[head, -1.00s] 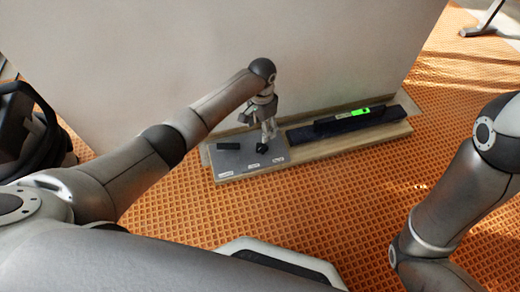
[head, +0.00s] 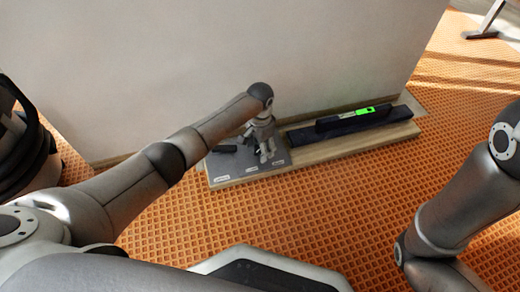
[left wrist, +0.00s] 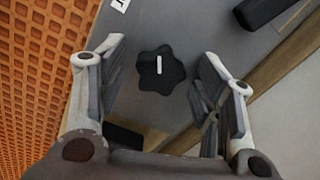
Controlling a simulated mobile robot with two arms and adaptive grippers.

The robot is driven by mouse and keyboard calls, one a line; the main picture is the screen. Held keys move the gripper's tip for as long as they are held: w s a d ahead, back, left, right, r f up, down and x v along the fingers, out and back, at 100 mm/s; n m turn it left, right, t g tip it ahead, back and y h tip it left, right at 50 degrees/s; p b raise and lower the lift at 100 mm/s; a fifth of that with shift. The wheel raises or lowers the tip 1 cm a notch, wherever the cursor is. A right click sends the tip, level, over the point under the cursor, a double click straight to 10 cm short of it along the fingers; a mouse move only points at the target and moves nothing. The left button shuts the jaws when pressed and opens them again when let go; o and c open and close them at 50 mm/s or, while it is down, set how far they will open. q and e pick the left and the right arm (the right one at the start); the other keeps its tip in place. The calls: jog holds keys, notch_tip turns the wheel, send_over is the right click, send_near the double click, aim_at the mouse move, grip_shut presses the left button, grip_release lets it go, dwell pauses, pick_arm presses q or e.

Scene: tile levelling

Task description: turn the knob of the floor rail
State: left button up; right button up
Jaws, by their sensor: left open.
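The knob (left wrist: 161,70) is black and star-shaped, with a white bar mark that stands nearly upright in the left wrist view. It sits on a grey plate (left wrist: 200,25) at the left end of the floor rail (head: 340,150). My left gripper (left wrist: 158,62) is open, with one finger on each side of the knob and visible gaps between. In the head view the same gripper (head: 266,156) points down at the plate and largely hides the knob. My right arm (head: 455,200) shows at the right, but its gripper is out of view.
A level with a bright green part (head: 364,111) lies on the rail's dark strip. A small black block (head: 224,148) is on the plate, near several white labels. A pale wall (head: 200,60) stands close behind the rail. The orange floor (head: 330,205) in front is clear.

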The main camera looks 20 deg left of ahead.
pick_arm(q)
jog(key=c, duration=1)
jog(key=m+p, duration=0.2)
jog(key=p, duration=0.1)
jog(key=shift+r, duration=0.25)
jog(key=shift+f+m+p, duration=0.25)
jog(key=shift+m+p, duration=0.4)
jog(key=shift+m, duration=0.75)
jog(key=o, duration=1)
notch_tip(320, 180, up, 12)
